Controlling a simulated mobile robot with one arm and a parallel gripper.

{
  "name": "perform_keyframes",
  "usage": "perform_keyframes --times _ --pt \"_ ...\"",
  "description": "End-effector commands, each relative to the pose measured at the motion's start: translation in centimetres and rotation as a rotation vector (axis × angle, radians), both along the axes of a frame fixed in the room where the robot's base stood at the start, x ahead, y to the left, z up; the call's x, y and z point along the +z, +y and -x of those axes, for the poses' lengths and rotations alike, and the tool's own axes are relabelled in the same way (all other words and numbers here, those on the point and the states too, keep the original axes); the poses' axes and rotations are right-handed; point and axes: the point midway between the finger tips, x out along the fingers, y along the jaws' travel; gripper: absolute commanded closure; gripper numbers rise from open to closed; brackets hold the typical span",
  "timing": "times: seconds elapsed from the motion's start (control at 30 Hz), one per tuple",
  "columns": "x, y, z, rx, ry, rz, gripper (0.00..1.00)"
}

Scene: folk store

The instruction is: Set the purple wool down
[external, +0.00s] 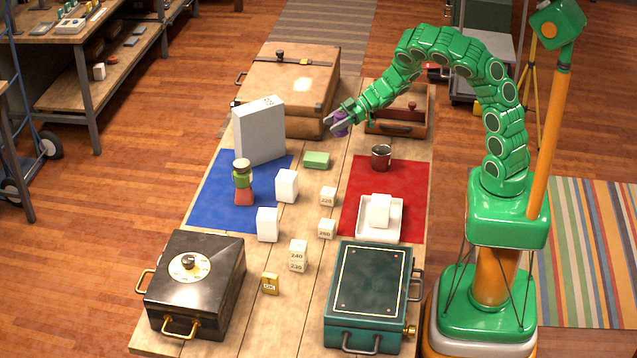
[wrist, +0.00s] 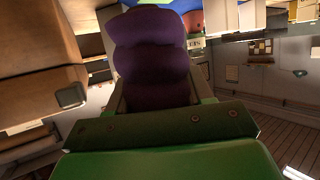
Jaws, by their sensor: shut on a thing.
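The purple wool (external: 341,127) is held between the fingers of my gripper (external: 338,120), at the far part of the table, between the big brown case and the smaller brown box. It fills the middle of the wrist view as a lumpy dark purple bundle (wrist: 152,55). My gripper (wrist: 155,100) is shut on it. I cannot tell how high the wool is above the table.
The big brown case (external: 285,85) and smaller brown box (external: 405,112) flank my gripper. A grey box (external: 258,132) stands on the blue mat (external: 207,192). A dark mug (external: 381,157) and white tray (external: 363,230) stand on the red mat (external: 415,190). A green block (external: 316,160) lies mid-table.

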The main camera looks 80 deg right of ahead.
Motion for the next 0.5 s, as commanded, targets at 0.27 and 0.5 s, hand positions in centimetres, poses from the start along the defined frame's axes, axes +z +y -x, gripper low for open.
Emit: perform_keyframes --times 0.27,0.5 --pt "-2.6 0.0 0.0 0.000 0.001 0.000 0.78" --pt "-4.4 0.0 0.0 0.000 0.000 0.000 0.78"
